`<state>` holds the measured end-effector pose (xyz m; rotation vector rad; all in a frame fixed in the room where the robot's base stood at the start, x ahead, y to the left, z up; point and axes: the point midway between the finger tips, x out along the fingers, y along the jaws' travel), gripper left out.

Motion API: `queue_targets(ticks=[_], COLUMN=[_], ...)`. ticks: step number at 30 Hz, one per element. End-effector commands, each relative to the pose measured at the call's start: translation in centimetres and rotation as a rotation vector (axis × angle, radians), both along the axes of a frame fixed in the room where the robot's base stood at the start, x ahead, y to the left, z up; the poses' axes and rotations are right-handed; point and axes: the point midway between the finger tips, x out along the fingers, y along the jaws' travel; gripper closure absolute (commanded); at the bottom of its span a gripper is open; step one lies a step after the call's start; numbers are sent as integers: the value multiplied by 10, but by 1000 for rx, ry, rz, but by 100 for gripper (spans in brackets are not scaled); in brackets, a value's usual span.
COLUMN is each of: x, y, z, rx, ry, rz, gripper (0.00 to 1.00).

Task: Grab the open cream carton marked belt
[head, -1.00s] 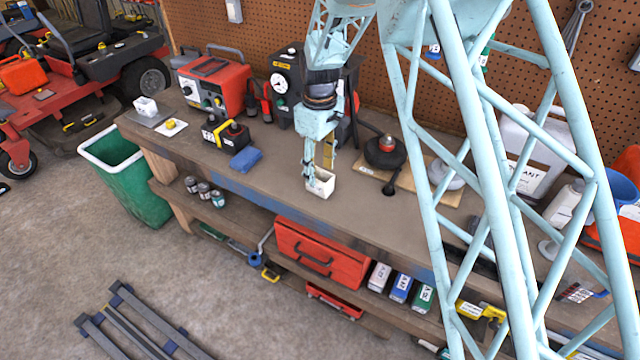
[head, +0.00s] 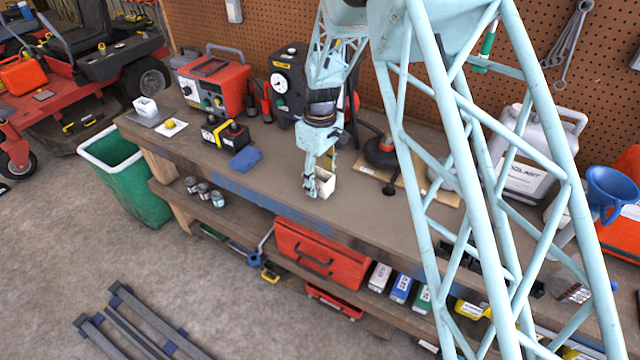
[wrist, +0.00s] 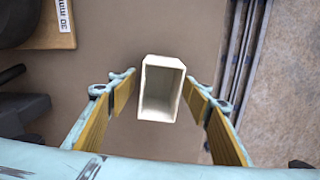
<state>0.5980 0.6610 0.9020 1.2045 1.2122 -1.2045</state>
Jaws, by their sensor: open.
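An open, empty cream carton (head: 327,184) stands upright on the workbench, near its front edge. In the wrist view the carton (wrist: 148,108) is seen from above, its open top facing the camera; no marking is readable. My gripper (wrist: 163,92) is open, with one yellow-padded finger on each side of the carton and a visible gap on both sides. In the head view my gripper (head: 322,178) is at the carton, and one finger hides its left part.
A blue cloth (head: 245,159) and a yellow-black tool (head: 224,133) lie left of the carton. A cardboard sheet (head: 432,187) with a dark round-based device (head: 381,152) is to its right. The bench (head: 275,194) is bare around the carton.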

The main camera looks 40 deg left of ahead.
Motion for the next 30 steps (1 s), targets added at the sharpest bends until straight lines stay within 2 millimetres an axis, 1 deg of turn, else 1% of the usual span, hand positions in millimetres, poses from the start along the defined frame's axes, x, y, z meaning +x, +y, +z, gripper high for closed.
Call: queue_targets(ticks=[5, 13, 23, 30], x=[0, 0, 0, 0], y=[0, 0, 0, 0], z=[0, 0, 0, 8], rx=[0, 0, 0, 1], ry=[0, 0, 0, -1], rz=[0, 0, 0, 0], gripper=[55, 78, 78, 78])
